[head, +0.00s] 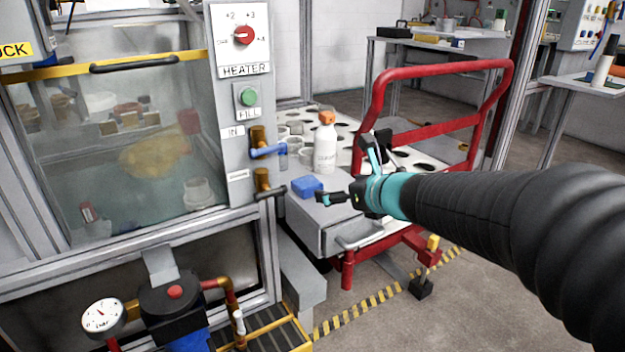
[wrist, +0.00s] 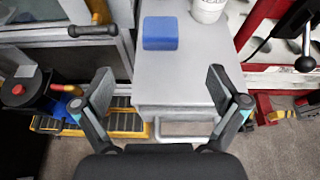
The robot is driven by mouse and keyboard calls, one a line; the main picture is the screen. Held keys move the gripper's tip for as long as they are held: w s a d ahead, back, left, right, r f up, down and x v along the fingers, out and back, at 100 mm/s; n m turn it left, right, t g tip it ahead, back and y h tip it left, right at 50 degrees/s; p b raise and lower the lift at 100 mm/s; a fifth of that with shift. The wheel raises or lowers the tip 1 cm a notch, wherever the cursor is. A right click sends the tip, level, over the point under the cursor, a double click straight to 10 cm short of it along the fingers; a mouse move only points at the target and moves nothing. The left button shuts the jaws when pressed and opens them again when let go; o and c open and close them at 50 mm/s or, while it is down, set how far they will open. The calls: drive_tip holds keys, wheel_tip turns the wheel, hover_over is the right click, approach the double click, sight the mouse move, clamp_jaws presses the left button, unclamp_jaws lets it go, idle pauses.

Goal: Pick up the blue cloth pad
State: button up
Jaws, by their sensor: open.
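The blue cloth pad (head: 307,187) lies on the near left part of a grey cart top, in front of a white bottle. In the wrist view the pad (wrist: 160,33) is near the top, a little left of centre, beyond my fingertips. My gripper (head: 345,172) is open and empty, just right of the pad in the head view. In the wrist view its two fingers (wrist: 160,85) are spread wide above the cart's near edge, with nothing between them but the grey surface below.
A white bottle with an orange cap (head: 325,142) stands behind the pad. A red cart rail (head: 440,66) rises at the right. A tank panel with a blue-handled tap (head: 268,151) and a dark-handled tap (head: 270,192) stands close on the left. Bare grey top (wrist: 185,85) lies nearer than the pad.

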sight(311, 184)
drive_tip(key=shift+w+a+f+m, duration=0.1)
drive_tip(key=shift+w+f+m, duration=0.1)
drive_tip(key=shift+w+m, duration=0.15)
drive_tip(key=b+x, duration=0.1)
drive_tip(key=x, duration=0.7)
drive_tip(key=shift+b+x, duration=0.6)
drive_tip(key=shift+x, duration=2.05)
drive_tip(key=shift+s+a, duration=0.1)
drive_tip(key=c, duration=1.1)
